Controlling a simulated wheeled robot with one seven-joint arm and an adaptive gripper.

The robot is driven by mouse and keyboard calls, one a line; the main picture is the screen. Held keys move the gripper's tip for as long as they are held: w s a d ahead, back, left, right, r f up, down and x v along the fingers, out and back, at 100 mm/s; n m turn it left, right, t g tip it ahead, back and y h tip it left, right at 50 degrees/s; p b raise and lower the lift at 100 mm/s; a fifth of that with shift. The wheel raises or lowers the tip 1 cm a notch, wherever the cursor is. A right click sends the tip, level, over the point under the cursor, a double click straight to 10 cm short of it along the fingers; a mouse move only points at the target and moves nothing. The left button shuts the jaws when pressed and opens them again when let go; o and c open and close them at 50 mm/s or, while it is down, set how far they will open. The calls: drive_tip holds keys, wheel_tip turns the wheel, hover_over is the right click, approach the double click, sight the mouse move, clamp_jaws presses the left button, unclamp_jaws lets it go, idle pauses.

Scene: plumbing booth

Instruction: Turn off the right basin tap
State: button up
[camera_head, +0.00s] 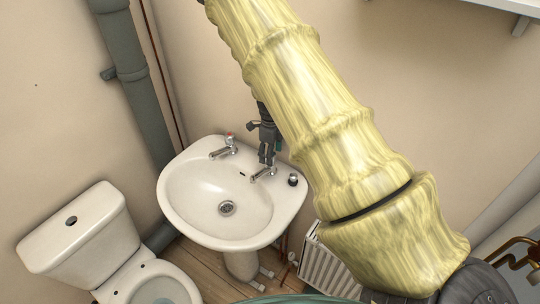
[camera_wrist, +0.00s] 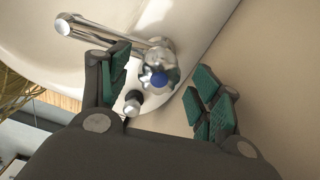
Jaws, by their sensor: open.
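The white basin (camera_head: 185,192) has two chrome taps at its back edge. The right basin tap (camera_head: 262,174) is partly hidden by my gripper (camera_head: 267,158), which hangs just above it, pointing down. In the wrist view this tap (camera_wrist: 165,58) has a chrome handle with a blue cap (camera_wrist: 159,81), and its spout runs to the upper left. My gripper (camera_wrist: 160,68) is open there, with one green-padded finger on each side of the handle. I see a gap between the handle and the right finger; contact on the left cannot be told.
The left tap (camera_head: 224,150), with a red mark, stands to the left. A small dark-topped object (camera_head: 293,180) sits on the basin's right corner, close to the left finger in the wrist view (camera_wrist: 132,102). A toilet (camera_head: 85,240) is left, a radiator (camera_head: 328,265) below right. The wall is close behind.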

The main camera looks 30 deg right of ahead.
wheel_tip(320, 180, up, 10)
drive_tip(key=shift+r, duration=0.25)
idle(0.6)
